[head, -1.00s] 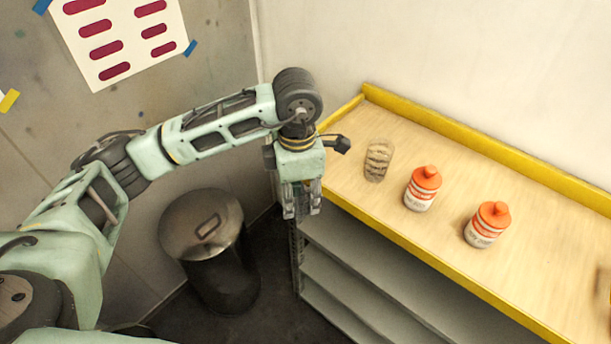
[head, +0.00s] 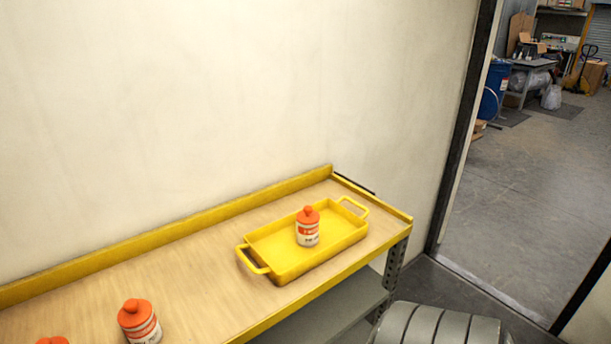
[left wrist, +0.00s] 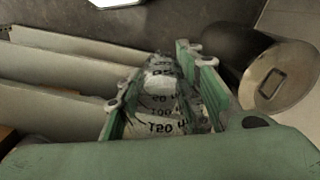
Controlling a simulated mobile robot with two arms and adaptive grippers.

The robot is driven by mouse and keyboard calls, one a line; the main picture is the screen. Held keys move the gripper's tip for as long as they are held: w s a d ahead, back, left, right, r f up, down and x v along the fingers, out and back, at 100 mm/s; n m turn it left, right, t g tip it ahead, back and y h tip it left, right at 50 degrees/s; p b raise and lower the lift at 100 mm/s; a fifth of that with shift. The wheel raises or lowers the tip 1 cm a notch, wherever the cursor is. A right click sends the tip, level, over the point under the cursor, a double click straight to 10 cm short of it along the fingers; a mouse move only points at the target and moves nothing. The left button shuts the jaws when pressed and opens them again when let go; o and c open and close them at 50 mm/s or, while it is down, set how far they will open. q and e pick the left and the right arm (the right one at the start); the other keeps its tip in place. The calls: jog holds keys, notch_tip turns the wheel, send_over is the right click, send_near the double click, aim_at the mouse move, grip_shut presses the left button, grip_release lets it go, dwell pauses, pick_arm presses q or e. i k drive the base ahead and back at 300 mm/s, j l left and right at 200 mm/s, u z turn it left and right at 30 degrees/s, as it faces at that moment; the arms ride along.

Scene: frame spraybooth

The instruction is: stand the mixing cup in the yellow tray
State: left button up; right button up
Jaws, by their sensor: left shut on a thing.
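The mixing cup (left wrist: 163,105) is clear with dark printed measuring marks. In the left wrist view it sits between the two green-sided fingers of my left gripper (left wrist: 160,82), which is shut on it. The yellow tray (head: 283,273) lies on the bench near its right end in the head view, with a handle at each end. A white bottle with an orange cap (head: 308,228) stands inside the tray, with bare floor of the tray to either side. Neither gripper shows in the head view now.
Another orange-capped bottle (head: 139,322) stands left of the tray, and part of a third (head: 52,341) shows at the bottom edge. The wooden bench top (head: 190,275) has a raised yellow edge at the back. A metal bin (left wrist: 272,75) shows in the wrist view.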

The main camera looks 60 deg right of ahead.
aim_at(277, 257)
jog(key=k+l, duration=0.1)
jog(key=l, duration=0.45)
jog(key=k+l, duration=0.1)
jog(key=l, duration=0.45)
jog(key=k+l, duration=0.1)
jog(key=l, duration=0.45)
jog(key=k+l, duration=0.1)
jog(key=l, duration=0.45)
